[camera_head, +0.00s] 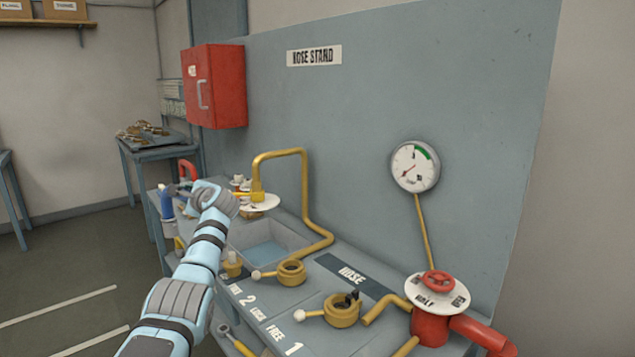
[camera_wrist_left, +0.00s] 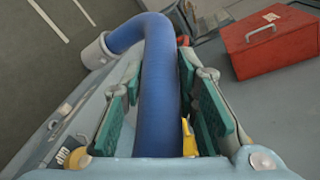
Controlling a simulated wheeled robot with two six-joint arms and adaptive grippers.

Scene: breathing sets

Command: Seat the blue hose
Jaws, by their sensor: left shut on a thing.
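My left gripper (camera_head: 186,189) is at the left end of the bench. In the left wrist view its two green-padded fingers (camera_wrist_left: 163,85) are shut on the blue hose (camera_wrist_left: 158,70). The hose bends to the left and ends in a pale grey collar (camera_wrist_left: 95,52). In the head view the blue hose (camera_head: 167,203) hangs down just left of my arm, partly hidden by it. Two yellow ring sockets with white-knobbed levers stand apart from it on the bench: a rear one (camera_head: 291,267) and a front one (camera_head: 342,304), the latter with small black parts on top. My right gripper is out of view.
A yellow pipe (camera_head: 304,190) rises behind a sunken basin (camera_head: 262,250). A red valve (camera_head: 430,325) stands at the right, below a round gauge (camera_head: 415,166). A red cabinet (camera_head: 214,86) hangs on the wall. A side table (camera_head: 165,142) holds metal parts at the back left.

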